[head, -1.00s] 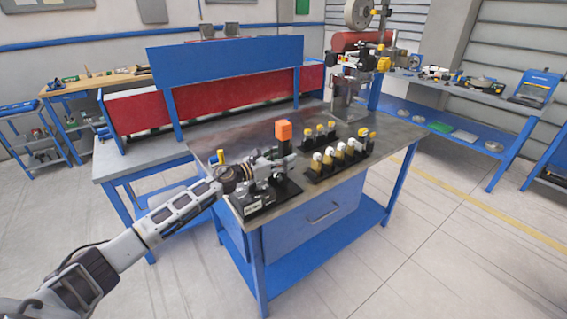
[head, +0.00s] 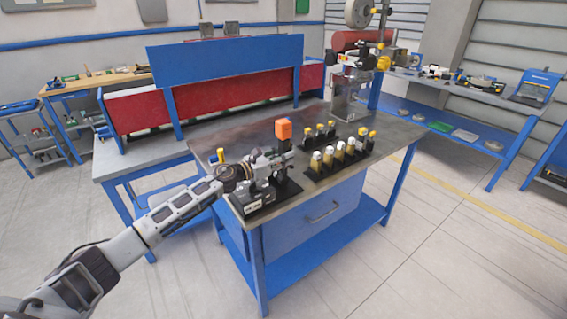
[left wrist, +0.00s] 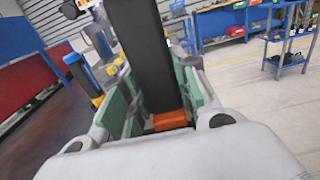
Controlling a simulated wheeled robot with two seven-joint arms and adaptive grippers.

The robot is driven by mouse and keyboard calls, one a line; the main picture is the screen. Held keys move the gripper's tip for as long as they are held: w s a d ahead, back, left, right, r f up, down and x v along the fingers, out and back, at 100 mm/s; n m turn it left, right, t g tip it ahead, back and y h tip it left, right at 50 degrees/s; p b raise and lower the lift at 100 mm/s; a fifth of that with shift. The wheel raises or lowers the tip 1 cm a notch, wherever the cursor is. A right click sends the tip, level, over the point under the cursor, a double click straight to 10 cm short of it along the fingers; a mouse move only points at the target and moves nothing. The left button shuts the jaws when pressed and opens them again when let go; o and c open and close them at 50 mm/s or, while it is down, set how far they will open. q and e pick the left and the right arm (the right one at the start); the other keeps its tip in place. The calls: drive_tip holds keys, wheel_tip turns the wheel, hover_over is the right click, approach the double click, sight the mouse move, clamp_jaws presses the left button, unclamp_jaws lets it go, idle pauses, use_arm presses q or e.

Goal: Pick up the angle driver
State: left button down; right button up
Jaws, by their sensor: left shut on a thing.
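The angle driver (head: 283,131) shows as an orange block on a dark upright body, standing at a black stand (head: 262,202) near the front left of the workbench. My left gripper (head: 270,162) comes in from the left, just below the orange block, and is shut on the driver. In the left wrist view the driver's black body (left wrist: 141,45) runs between the green-lined fingers, with an orange part (left wrist: 169,120) close to the palm. The driver's lower end is hidden in the head view. My right gripper is not in view.
Racks of yellow- and white-topped pieces (head: 337,157) stand just right of the stand. A blue panel (head: 225,62) rises at the back, and a post with a reel (head: 358,14) stands at the back right.

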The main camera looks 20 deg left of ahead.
sight(280, 147)
use_arm(q)
drive_tip(key=shift+r, duration=0.15)
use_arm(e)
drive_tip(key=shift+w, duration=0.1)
use_arm(q)
drive_tip(key=shift+r, duration=0.15)
drive_tip(key=shift+r+p, duration=0.3)
drive_tip(key=shift+r, duration=1.5)
drive_tip(key=s+d+p, duration=0.5)
drive_tip(key=s+d, duration=0.6)
drive_tip(key=d, duration=0.3)
drive_tip(key=shift+f+p, duration=0.2)
drive_tip(key=shift+p, duration=0.15)
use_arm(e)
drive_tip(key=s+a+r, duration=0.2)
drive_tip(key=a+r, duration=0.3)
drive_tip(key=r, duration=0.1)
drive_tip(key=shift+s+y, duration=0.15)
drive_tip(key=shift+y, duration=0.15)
